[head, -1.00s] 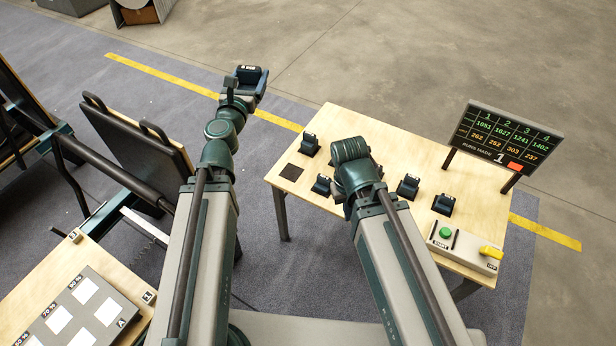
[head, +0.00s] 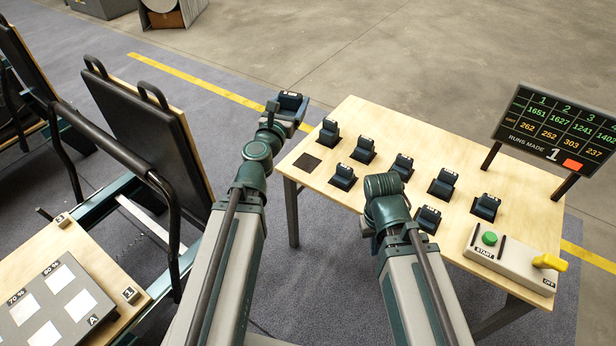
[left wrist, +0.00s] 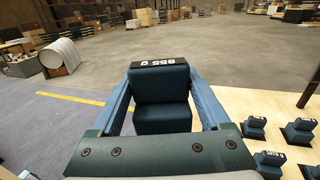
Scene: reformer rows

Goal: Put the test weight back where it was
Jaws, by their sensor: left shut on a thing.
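My left gripper (head: 288,112) is shut on a dark blue, stepped test weight (head: 290,101) with a black-and-white label on top. The left wrist view shows the weight (left wrist: 161,96) upright between the two blue fingers. It is held in the air just off the table's left edge. A dark, bare square (head: 306,164) lies on the table (head: 330,205) near its left edge, with no weight on it. My right gripper (head: 383,190) is over the table's front part, seen from behind; its fingers are hidden.
Several similar dark weights (head: 402,166) stand on pads in rows on the table. A control box (head: 510,256) with a green button and yellow switch is at the right front. A display board (head: 555,125) stands at the back right. A reformer (head: 150,130) is at left.

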